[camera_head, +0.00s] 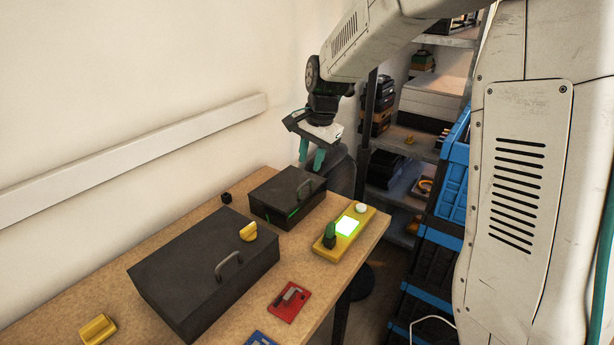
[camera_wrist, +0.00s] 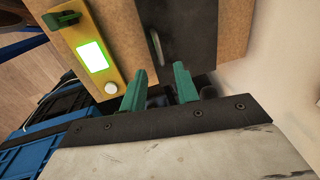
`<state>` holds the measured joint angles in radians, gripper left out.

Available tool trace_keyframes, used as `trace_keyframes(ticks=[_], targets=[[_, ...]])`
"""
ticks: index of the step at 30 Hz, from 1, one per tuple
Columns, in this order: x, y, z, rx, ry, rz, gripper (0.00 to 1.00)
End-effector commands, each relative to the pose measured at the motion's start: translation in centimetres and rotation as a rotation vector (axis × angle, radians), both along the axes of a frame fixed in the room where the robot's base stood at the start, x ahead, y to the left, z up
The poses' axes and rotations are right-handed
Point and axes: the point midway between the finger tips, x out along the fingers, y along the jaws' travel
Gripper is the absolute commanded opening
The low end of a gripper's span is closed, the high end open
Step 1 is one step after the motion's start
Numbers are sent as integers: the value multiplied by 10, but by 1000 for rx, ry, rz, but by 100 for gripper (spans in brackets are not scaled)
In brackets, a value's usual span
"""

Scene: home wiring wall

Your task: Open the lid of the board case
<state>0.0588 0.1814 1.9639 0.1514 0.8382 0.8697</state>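Two dark cases with shut lids rest on the wooden table; I cannot tell for sure which is the board case. The smaller case (camera_head: 275,198) is at the far end, with a handle at its right front edge and green bits showing along its front. The larger case (camera_head: 190,262) is nearer, with a grey handle (camera_head: 228,266). My gripper (camera_head: 311,164) is above and just beyond the smaller case, apart from it. In the wrist view its green fingers (camera_wrist: 158,80) are spread and empty, near the smaller case (camera_wrist: 195,28) and its handle (camera_wrist: 154,46).
A yellow panel (camera_head: 327,249) with a lit green screen lies right of the smaller case. A red plate (camera_head: 289,301) and another yellow block (camera_head: 97,329) lie nearer. Shelves and blue crates (camera_head: 455,165) stand at the right.

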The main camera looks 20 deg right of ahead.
Motion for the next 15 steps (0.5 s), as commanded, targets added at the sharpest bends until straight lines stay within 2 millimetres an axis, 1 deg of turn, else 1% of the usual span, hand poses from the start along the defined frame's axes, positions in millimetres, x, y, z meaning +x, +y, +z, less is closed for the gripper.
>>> trace_keyframes(ticks=[1, 3, 9, 12, 15], targets=[[0, 1, -10, 1, 6, 2, 31], [2, 3, -21, 0, 6, 2, 31], [7, 5, -50, 0, 5, 2, 31], [9, 6, -57, 0, 3, 1, 31], [9, 6, -61, 0, 3, 1, 31]])
